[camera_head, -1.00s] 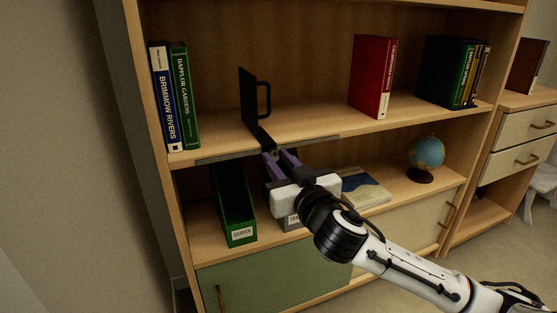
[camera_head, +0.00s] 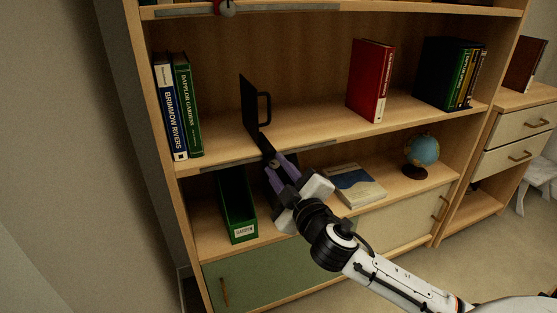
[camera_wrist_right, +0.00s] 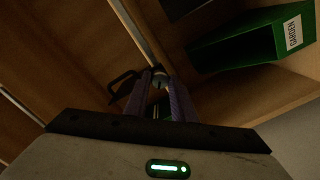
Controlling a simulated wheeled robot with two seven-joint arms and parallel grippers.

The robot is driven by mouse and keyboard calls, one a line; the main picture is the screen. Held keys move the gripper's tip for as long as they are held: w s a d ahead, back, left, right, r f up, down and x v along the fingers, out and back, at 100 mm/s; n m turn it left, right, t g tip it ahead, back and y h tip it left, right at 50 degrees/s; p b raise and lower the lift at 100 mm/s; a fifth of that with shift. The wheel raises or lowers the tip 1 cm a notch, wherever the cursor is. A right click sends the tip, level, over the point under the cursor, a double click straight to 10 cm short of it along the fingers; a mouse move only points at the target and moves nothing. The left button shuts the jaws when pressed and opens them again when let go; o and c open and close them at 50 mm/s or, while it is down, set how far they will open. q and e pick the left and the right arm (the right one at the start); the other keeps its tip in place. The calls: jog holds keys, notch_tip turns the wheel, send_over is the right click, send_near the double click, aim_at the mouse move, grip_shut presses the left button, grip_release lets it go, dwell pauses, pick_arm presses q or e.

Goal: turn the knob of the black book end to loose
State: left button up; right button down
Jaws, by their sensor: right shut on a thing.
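The black book end (camera_head: 249,104) stands upright on the middle shelf, with a loop handle on its right side. Its foot reaches the shelf's front edge, where a small grey knob (camera_head: 274,161) sits at the front. My right gripper (camera_head: 279,163) is at that knob, its purple fingers shut on it from the front. In the right wrist view the knob (camera_wrist_right: 160,80) shows between the two fingertips (camera_wrist_right: 160,87), with the dark handle (camera_wrist_right: 122,82) to its left. The fingers partly hide the knob. My left gripper is not in view.
A metal rail (camera_head: 315,145) runs along the shelf edge. Blue and green books (camera_head: 180,105) stand left, a red book (camera_head: 370,80) right. Below are a green file box (camera_head: 238,208), a flat book (camera_head: 353,186) and a globe (camera_head: 421,150). The shelf between book end and red book is clear.

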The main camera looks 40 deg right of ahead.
jog(key=n+p, duration=0.3)
jog(key=n, duration=0.2)
jog(key=shift+r+p, duration=0.1)
jog(key=shift+p, duration=0.2)
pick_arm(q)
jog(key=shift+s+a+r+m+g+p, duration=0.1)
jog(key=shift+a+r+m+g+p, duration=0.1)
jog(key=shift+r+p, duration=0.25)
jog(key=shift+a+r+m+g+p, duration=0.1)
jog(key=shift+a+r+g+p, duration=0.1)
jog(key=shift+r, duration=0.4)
pick_arm(e)
jog(key=shift+n, duration=1.4)
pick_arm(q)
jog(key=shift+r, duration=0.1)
pick_arm(e)
jog(key=c, duration=1.5)
grip_release()
jog(key=shift+v, duration=5.15)
